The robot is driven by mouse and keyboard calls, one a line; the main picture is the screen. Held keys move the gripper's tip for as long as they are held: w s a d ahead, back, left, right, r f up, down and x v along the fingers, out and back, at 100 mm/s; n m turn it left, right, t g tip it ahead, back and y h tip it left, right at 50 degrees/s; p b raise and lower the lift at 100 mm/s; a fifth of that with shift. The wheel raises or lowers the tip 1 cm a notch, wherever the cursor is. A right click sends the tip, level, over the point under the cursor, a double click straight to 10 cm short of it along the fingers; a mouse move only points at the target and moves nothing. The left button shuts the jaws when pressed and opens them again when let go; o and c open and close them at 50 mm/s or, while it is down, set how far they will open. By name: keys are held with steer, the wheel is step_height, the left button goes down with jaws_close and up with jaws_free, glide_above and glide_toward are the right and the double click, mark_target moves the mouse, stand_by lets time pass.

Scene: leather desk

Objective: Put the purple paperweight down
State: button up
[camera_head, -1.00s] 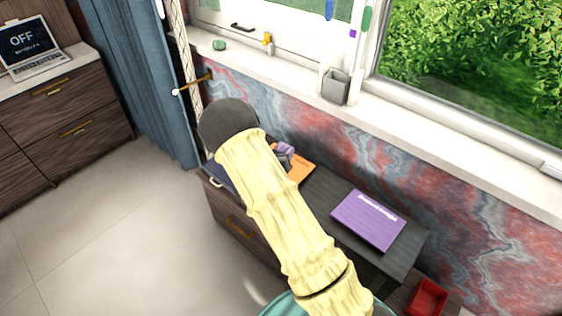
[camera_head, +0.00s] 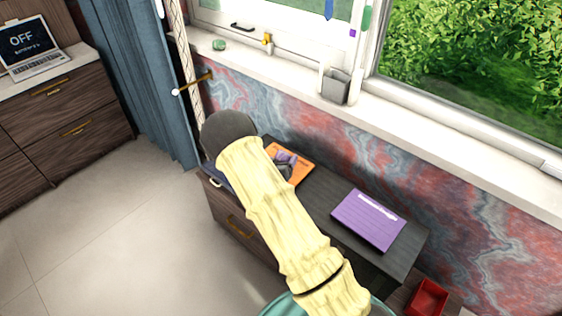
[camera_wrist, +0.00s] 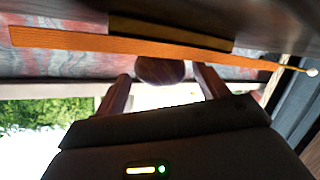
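The purple paperweight (camera_wrist: 160,70) is a dark, rounded piece in the wrist view, between my two fingers and up against the orange flat item (camera_wrist: 110,43). In the head view the paperweight (camera_head: 286,157) is a small purple shape over the orange item (camera_head: 299,170) on the dark desk (camera_head: 322,191). My gripper (camera_wrist: 162,78) has its fingers apart, with a narrow gap on either side of the paperweight. In the head view my arm hides most of my gripper (camera_head: 282,168).
A purple book (camera_head: 368,220) lies on the desk to the right. A red tray (camera_head: 427,298) is at the lower right. Bare desktop shows between the orange item and the book.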

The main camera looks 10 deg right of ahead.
steer(key=v, duration=1.2)
stand_by(0.4)
steer(key=s+d+r+n+g+y, duration=0.1)
steer(key=s+r+g+y, duration=0.3)
steer(key=s, duration=0.6)
steer(key=s+d+r+n+g+y, duration=0.1)
steer(key=s+d+r+g+y, duration=0.2)
steer(key=s+r, duration=0.5)
steer(key=s+g+y, duration=0.1)
steer(key=s+g, duration=0.1)
steer(key=shift+d+g, duration=0.3)
steer(key=shift+d, duration=0.1)
